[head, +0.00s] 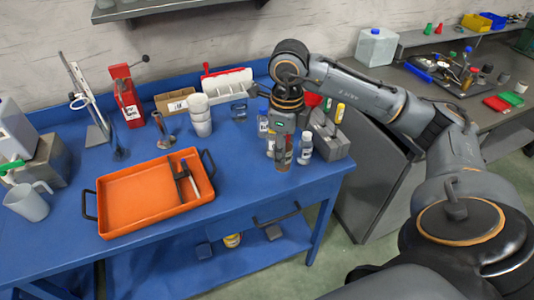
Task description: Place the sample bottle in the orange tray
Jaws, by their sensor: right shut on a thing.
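My right gripper (283,160) points down at the bench's right end, to the right of the tray. It is shut on a small bottle (286,157), which is mostly hidden by the fingers, so its label cannot be read. A white-labelled bottle (305,149) stands close beside the gripper on the right. My left gripper is not in view.
Stacked white cups (200,115), a red box-shaped device (127,100) and a white bin (226,88) stand behind the tray. A grey block rack (330,141) stands right of the gripper. A jug (27,202) is at the left. Bare bench lies between tray and gripper.

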